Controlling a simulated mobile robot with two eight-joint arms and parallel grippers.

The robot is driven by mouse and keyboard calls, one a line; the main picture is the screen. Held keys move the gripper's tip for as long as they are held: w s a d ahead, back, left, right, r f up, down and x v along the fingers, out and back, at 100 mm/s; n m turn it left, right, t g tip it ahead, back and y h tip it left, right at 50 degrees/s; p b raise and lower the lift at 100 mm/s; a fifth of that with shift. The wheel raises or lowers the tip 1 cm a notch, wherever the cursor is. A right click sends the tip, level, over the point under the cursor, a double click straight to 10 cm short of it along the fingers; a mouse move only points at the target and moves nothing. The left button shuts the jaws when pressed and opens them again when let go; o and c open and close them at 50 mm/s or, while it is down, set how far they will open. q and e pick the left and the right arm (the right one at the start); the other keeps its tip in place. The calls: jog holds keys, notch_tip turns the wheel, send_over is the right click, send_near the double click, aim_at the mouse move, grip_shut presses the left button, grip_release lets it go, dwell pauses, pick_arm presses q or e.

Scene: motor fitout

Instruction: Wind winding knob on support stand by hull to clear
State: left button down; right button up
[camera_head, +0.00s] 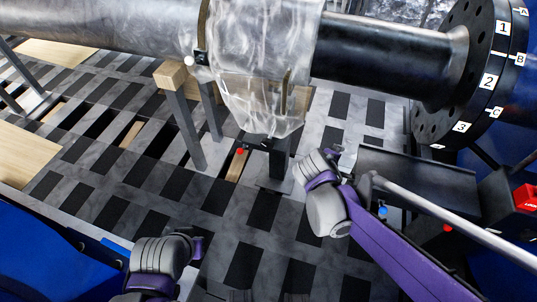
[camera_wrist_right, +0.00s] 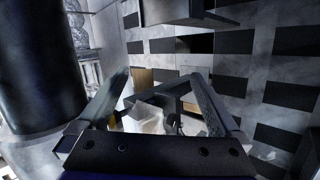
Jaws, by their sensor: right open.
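A support stand (camera_head: 279,165) rises from the floor under the plastic-wrapped part of the long hull (camera_head: 110,25). A red ball-like knob (camera_head: 240,151) on a dark handle (camera_head: 263,145) shows at the stand's upper left; I take it for the winding knob. My right gripper (camera_head: 338,160) is just right of the stand, apart from the knob. In the right wrist view its two fingers (camera_wrist_right: 165,80) are spread, with a pale, unclear shape behind and between them. My left gripper (camera_head: 197,247) is low at the left; its fingers are not clearly seen.
Another stand with a wooden block (camera_head: 174,76) is to the left. A numbered black flange (camera_head: 480,75) closes the right end. A grey rod (camera_head: 440,210) crosses at the right near my right arm. The checked floor (camera_head: 100,215) is open between the grippers.

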jog(key=w+a+f+n+t+h+b, duration=0.1)
jog(key=w+a+f+n+t+b, duration=0.15)
jog(key=w+f+n, duration=0.35)
jog(key=n+t+b, duration=0.7)
jog(key=n+b, duration=0.2)
jog(key=n, duration=0.3)
send_near(266, 146)
jog(key=w, duration=0.1)
jog(key=shift+h, duration=0.4)
jog(key=x, duration=0.7)
jog(key=b+x, duration=0.1)
jog(key=x, duration=0.2)
jog(key=shift+w+f, duration=0.25)
jog(key=shift+f, duration=0.05)
